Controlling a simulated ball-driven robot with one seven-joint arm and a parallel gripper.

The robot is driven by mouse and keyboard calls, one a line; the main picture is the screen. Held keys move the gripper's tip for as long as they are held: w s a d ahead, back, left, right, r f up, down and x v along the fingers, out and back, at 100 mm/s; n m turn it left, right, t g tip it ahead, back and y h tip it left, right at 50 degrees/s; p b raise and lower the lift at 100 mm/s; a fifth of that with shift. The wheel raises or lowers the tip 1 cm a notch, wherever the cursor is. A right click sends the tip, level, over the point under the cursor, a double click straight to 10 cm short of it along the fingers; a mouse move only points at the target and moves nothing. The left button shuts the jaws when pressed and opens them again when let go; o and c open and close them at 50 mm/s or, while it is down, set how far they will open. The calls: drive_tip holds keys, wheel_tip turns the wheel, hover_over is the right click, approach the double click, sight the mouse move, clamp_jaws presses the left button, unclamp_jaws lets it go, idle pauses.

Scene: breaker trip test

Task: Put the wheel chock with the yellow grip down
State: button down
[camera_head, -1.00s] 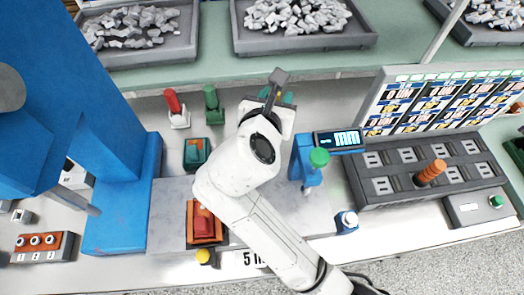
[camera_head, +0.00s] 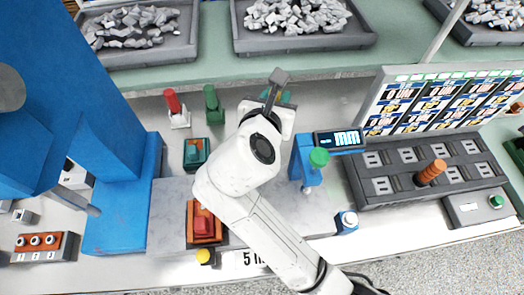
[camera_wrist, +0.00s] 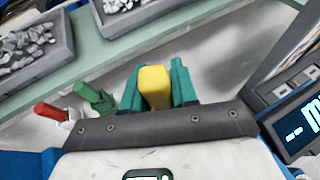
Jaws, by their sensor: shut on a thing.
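My gripper (camera_wrist: 155,88) is shut on the yellow grip (camera_wrist: 154,82) of the wheel chock, which sits between its teal fingers in the wrist view. The rest of the chock is hidden, so I cannot tell whether it touches the bench. In the head view my gripper (camera_head: 286,97) is over the back of the bench; the yellow grip does not show there.
Red (camera_head: 173,101) and green (camera_head: 211,98) handled pieces stand left of my gripper. A blue stand with a green knob (camera_head: 319,157) and a display (camera_head: 339,139) are to the right. Trays of grey lumps (camera_head: 305,43) are behind. Bare bench (camera_head: 330,100) lies right of my gripper.

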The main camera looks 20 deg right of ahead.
drive_tip(key=shift+r, duration=0.15)
idle(0.5)
wheel_tip(320, 180, up, 10)
drive_tip(key=shift+p, duration=0.35)
